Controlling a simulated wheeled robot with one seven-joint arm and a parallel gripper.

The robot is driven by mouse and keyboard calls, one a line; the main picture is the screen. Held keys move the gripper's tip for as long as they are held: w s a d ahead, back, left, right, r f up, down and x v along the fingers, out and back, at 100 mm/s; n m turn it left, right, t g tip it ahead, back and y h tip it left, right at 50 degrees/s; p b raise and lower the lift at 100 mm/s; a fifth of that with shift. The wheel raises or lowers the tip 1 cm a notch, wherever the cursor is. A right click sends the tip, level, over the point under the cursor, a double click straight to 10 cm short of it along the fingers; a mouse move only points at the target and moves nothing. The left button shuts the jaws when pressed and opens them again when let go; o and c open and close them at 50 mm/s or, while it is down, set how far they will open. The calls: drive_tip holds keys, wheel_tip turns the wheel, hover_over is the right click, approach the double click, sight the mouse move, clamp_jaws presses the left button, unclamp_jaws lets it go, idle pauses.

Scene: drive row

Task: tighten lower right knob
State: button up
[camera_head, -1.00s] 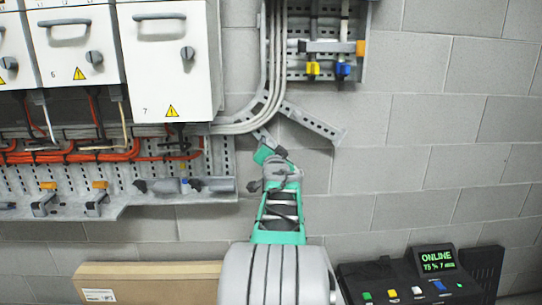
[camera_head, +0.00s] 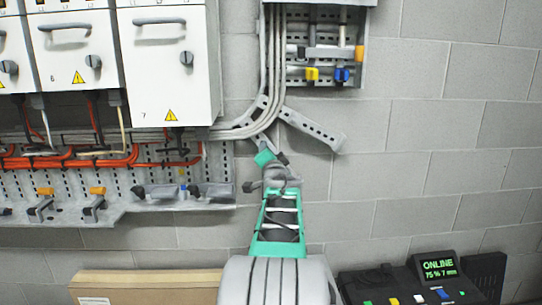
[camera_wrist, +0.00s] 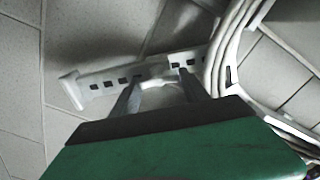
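Dark rotary knobs show on the white cabinet doors: the right one (camera_head: 187,58) is on cabinet 7, another (camera_head: 93,61) is on cabinet 6, and a third (camera_head: 9,67) is at the left edge. I cannot tell which of these the task calls lower right. My gripper (camera_head: 268,160) is below the angled perforated bracket, apart from these knobs and handles. In the wrist view its two fingers (camera_wrist: 158,84) are apart with nothing clearly held; the bracket (camera_wrist: 105,83) lies behind them.
Grey conduits (camera_head: 270,75) curve down beside cabinet 7. A perforated tray (camera_head: 130,208) with clamps and orange cables is at left. A cardboard box (camera_head: 150,283) and a black console (camera_head: 437,268) stand below. The block wall (camera_head: 440,120) at right is bare.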

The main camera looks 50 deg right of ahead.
drive_tip(key=o, duration=0.4)
drive_tip(key=v, duration=0.7)
drive_tip(key=shift+s+a, duration=0.25)
